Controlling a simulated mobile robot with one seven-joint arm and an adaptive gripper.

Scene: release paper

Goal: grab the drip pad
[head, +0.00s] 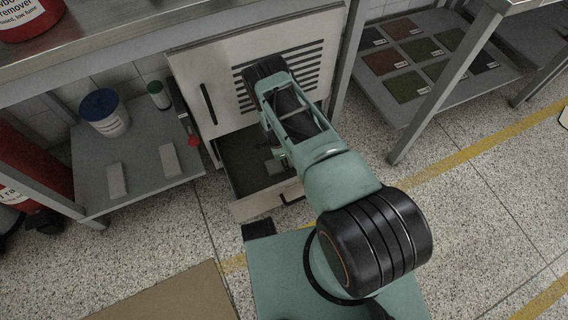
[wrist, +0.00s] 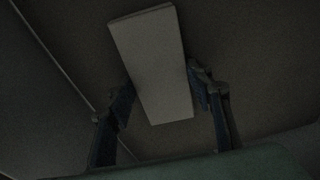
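The drip pad seems to be the pale flat rectangular block (wrist: 152,62). In the wrist view it lies tilted between the two fingers of my gripper (wrist: 160,88). One dark finger is at each long edge of the pad, very close to it. I cannot tell whether they press on it or stand just apart. In the head view my gripper (head: 276,162) is down inside the open drawer (head: 242,207) of the white cabinet. My arm hides part of the drawer, and the pad is not clear there.
The drawer walls surround my gripper, and the cabinet front (head: 208,70) rises behind. On the left, a grey shelf (head: 140,190) holds two pale blocks, a blue-lidded tub (head: 104,112) and a green-capped bottle (head: 158,95). A rack of coloured squares (head: 405,88) stands right.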

